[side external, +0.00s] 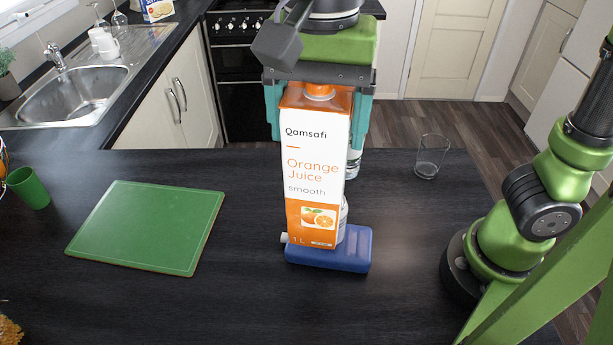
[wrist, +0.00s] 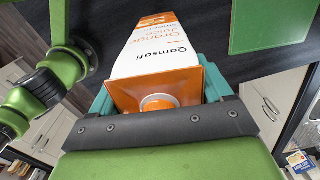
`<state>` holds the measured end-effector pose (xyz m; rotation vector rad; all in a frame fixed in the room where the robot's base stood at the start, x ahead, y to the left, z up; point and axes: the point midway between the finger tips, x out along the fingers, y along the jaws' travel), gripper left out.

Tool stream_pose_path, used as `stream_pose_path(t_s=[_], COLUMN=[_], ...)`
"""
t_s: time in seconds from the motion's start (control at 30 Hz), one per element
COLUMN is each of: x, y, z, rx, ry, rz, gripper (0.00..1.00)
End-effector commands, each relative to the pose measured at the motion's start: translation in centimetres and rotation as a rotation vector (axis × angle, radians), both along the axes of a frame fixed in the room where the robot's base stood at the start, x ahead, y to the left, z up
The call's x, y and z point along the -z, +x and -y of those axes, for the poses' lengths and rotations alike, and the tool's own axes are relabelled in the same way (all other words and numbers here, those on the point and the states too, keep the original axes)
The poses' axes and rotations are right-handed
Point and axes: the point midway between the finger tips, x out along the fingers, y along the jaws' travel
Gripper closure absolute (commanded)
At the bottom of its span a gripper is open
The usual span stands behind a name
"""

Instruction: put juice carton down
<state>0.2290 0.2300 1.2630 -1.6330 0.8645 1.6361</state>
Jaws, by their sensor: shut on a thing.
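An orange and white juice carton (side external: 315,175) stands upright in the middle of the side external view. My gripper (side external: 318,115) is shut on its upper part, with a teal finger on each side. The carton's orange top and cap (wrist: 158,103) show in the wrist view between the fingers. In the side view the carton's lower end overlaps a blue container (side external: 350,258) lying on the dark counter (side external: 235,310). I cannot tell whether the carton touches the container or the counter.
A green cutting board (side external: 147,227) lies to the left, with a green cup (side external: 29,188) beyond it. A clear glass (side external: 431,157) stands to the right. Another bottle or glass (side external: 353,163) is partly hidden behind the carton. The front of the counter is clear.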

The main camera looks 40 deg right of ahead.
Motion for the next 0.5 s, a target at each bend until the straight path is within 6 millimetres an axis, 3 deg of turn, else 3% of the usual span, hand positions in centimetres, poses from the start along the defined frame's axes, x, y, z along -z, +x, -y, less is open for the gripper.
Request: stream_pose_path(t_s=[0.27, 0.5], x=[-0.2, -0.2], y=[4.3, 7.7], z=[4.4, 9.6], rx=[0.197, 0.392], ry=[0.004, 0.004], rz=[0.004, 0.004], gripper=[1.0, 1.0])
